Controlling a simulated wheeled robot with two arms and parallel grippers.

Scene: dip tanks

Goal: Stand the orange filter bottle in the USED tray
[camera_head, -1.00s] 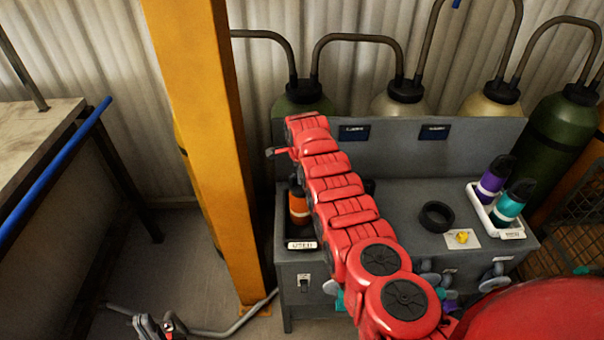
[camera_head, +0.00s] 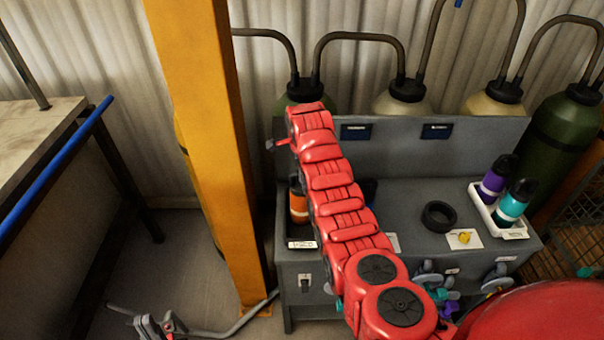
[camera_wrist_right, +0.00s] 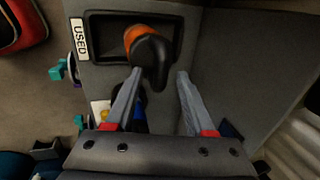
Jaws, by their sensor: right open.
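The orange filter bottle (camera_head: 298,203) with its black cap stands in the USED tray (camera_wrist_right: 103,42), a black tray at the left end of the grey bench. In the right wrist view the bottle (camera_wrist_right: 137,35) is seen from above, its cap towards me. My right gripper (camera_wrist_right: 159,72) is open. Its fingertips are near the cap, the left finger closest; I cannot tell whether it touches. In the head view my red right arm hides part of the tray. My left gripper (camera_head: 158,324) shows at the lower left edge; its jaws are unclear.
A white tray (camera_head: 483,212) holds a purple bottle (camera_head: 492,184) and a teal bottle (camera_head: 513,205). A black ring (camera_head: 438,216) and a yellow piece (camera_head: 465,238) lie on the bench. A yellow post (camera_head: 208,150) stands close to the bench's left. Gas cylinders stand behind.

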